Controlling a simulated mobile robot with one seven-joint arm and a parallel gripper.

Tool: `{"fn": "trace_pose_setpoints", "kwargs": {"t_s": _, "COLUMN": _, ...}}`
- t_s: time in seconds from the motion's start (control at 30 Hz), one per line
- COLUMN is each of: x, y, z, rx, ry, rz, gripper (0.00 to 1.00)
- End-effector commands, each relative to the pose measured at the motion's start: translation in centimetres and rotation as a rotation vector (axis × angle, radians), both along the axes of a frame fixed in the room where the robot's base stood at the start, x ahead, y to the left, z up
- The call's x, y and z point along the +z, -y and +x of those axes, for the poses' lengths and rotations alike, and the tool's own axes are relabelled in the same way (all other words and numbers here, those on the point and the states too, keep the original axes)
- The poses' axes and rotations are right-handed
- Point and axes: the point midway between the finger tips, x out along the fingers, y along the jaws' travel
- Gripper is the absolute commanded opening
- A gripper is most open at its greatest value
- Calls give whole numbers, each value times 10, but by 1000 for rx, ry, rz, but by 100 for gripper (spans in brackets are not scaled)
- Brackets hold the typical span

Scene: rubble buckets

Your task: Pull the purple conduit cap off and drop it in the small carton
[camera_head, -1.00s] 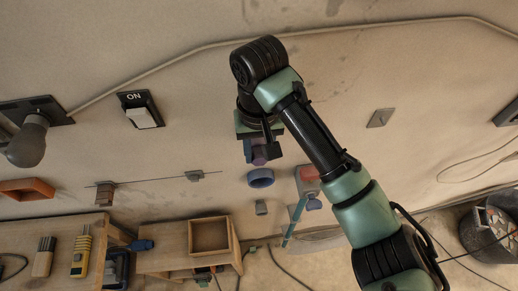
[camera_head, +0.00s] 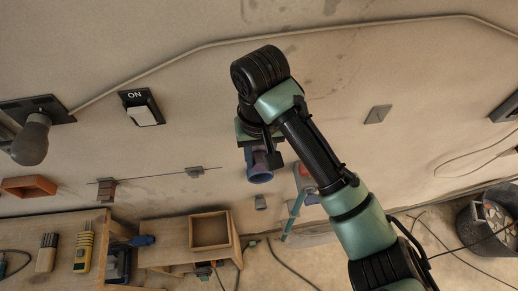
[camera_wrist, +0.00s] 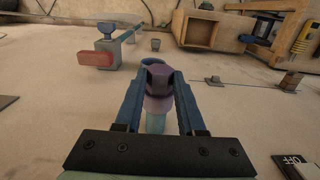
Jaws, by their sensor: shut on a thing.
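The purple cap (camera_wrist: 158,88) sits between the two blue fingers of my gripper (camera_wrist: 157,78), which are shut on it. The cap also shows under the gripper in the head view (camera_head: 258,160). A blue round ring (camera_head: 260,176) is just beyond the cap and overlaps it in the picture; I cannot tell if they touch. A pale teal part shows between the fingers, nearer the palm. The small carton (camera_head: 229,244), open and wooden, stands on the bench to the lower left of my gripper and is seen at the top of the wrist view (camera_wrist: 216,38).
A red block (camera_wrist: 96,59) and a teal-handled tool (camera_head: 294,218) are to the right of the ring in the head view. An ON switch (camera_head: 145,115) and a grey lamp-like fixture (camera_head: 31,143) are at left. A bucket (camera_head: 470,222) stands at far right. Cables lie on the floor.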

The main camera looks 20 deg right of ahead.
Motion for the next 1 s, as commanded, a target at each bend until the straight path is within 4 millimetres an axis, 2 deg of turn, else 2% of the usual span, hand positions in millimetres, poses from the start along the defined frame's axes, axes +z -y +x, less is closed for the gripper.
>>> {"fn": "trace_pose_setpoints", "kwargs": {"t_s": 0.3, "x": 1, "y": -2, "z": -8, "rx": -1, "ry": 1, "rz": 1, "gripper": 0}}
{"fn": "trace_pose_setpoints", "kwargs": {"t_s": 0.73, "x": 1, "y": -3, "z": -10, "rx": -1, "ry": 1, "rz": 1, "gripper": 0}}
{"fn": "trace_pose_setpoints", "kwargs": {"t_s": 1.0, "x": 3, "y": -7, "z": -25, "rx": -3, "ry": 1, "rz": 2, "gripper": 0}}
